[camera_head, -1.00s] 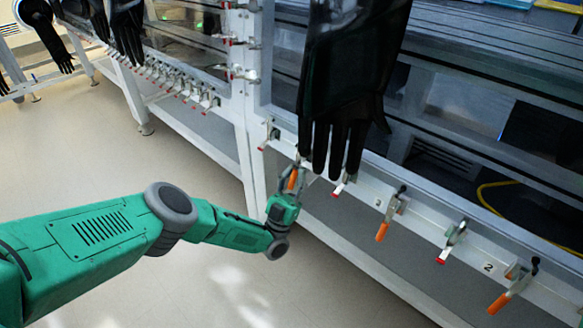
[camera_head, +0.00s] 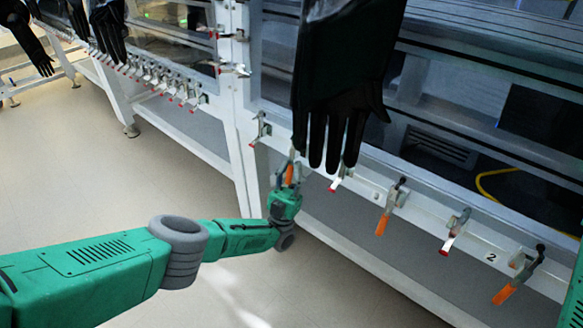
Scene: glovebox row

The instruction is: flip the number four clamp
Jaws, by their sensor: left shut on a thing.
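A row of toggle clamps runs along the white rail under the glovebox window. My left gripper (camera_head: 287,184) is shut on the orange handle of a clamp (camera_head: 289,174), just left of the hanging black glove's fingertips. The handle points down between the fingers, and the clamp's upper part is partly hidden. To the right are a red-tipped clamp (camera_head: 341,178), an orange-handled clamp (camera_head: 386,212), another red-tipped clamp (camera_head: 454,234) and another orange-handled clamp (camera_head: 512,284). I cannot read a number four label. My right gripper is out of view.
A black glove (camera_head: 340,85) hangs over the rail close to my left gripper. A label reading 2 (camera_head: 491,258) is on the rail. A red-tipped clamp (camera_head: 261,130) sits left of the gripper. The floor (camera_head: 100,190) at left is clear.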

